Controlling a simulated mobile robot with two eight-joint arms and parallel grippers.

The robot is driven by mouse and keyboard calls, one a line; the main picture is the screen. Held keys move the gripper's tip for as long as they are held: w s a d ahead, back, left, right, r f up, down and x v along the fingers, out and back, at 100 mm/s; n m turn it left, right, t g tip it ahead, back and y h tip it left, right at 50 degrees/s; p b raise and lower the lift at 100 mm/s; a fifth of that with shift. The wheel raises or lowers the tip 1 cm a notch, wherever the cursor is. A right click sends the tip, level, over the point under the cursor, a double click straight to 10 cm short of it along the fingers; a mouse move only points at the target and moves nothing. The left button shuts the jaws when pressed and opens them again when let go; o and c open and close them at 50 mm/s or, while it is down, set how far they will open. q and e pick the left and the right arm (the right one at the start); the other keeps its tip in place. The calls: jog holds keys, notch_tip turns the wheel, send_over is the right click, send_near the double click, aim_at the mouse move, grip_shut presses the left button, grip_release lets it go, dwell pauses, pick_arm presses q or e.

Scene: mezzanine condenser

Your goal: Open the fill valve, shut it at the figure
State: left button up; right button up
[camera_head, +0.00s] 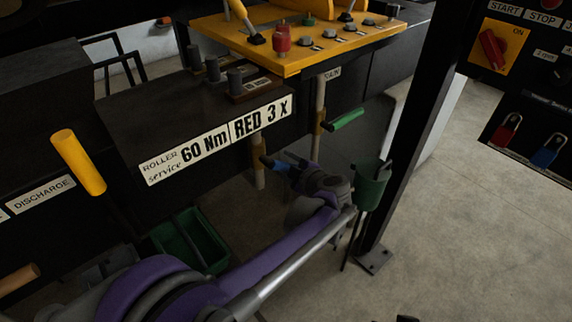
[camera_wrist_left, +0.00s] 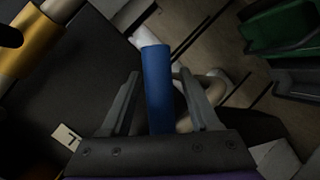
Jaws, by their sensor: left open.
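A blue lever handle (camera_head: 268,161) shows beside a pale vertical pipe (camera_head: 258,178) under the dark cabinet in the head view. In the left wrist view the blue handle (camera_wrist_left: 157,88) stands between the two fingers of my left gripper (camera_wrist_left: 159,75). The fingers are apart, with a gap on each side of the handle. In the head view my left gripper (camera_head: 288,172) is at the handle, partly hidden by its own wrist. A green lever handle (camera_head: 348,119) is on a second pipe to the right. No readable gauge or figure shows.
A dark post (camera_head: 410,125) and a green cup (camera_head: 371,188) stand right of my left wrist. A green bin (camera_head: 190,240) lies below. A yellow handle (camera_head: 78,162) sticks out at left. A control panel (camera_head: 525,75) is at right. The floor at lower right is mostly clear.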

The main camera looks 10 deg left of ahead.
pick_arm(q)
jog(key=v, duration=1)
jog(key=shift+s+d, duration=0.15)
jog(key=shift+d, duration=0.05)
jog(key=shift+r, duration=0.1)
dwell(6.7)
